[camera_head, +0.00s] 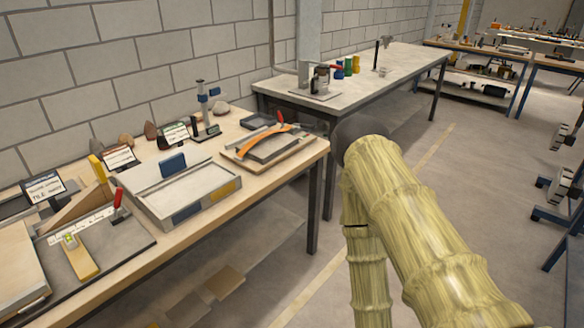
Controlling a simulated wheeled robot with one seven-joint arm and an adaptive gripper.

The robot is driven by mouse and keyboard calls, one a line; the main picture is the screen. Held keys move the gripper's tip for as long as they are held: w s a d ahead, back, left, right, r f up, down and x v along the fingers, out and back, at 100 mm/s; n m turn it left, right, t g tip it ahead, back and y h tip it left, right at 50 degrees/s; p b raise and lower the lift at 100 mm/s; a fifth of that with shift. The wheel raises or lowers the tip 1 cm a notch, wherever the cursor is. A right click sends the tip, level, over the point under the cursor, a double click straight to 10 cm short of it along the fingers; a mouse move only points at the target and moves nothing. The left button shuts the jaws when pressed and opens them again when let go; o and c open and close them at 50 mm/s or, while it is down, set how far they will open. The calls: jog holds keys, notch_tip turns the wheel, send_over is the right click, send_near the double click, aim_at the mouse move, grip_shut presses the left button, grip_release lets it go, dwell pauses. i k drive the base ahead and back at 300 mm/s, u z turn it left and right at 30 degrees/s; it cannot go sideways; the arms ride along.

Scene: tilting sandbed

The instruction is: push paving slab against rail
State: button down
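A shallow sandbed-like tray (150,207) with a pale, flat bed stands on the wooden workbench at the left. A blue block (173,165) stands upright at its back edge. Right of it, a wooden board (238,160) bears a dark grey flat slab (272,150) with an orange curved strip (262,138) across it. I cannot tell for sure which piece is the paving slab or which edge is the rail. My gripper is not in view; thick yellow-green, bamboo-textured links, likely my arm, rise at the lower right, apart from the bench.
A dark board with a yellow level (76,256) and a red-handled tool lies at the bench's left. Signs, stones and a blue-topped stand (205,108) line the back. A grey table (360,76) stands behind. Open floor (440,180) lies right of the bench.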

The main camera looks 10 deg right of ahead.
aim_at(266, 150)
jog(key=u, duration=0.15)
jog(key=k, duration=0.4)
jog(key=z, duration=1)
jog(key=i, duration=1.85)
jog(key=u, duration=0.9)
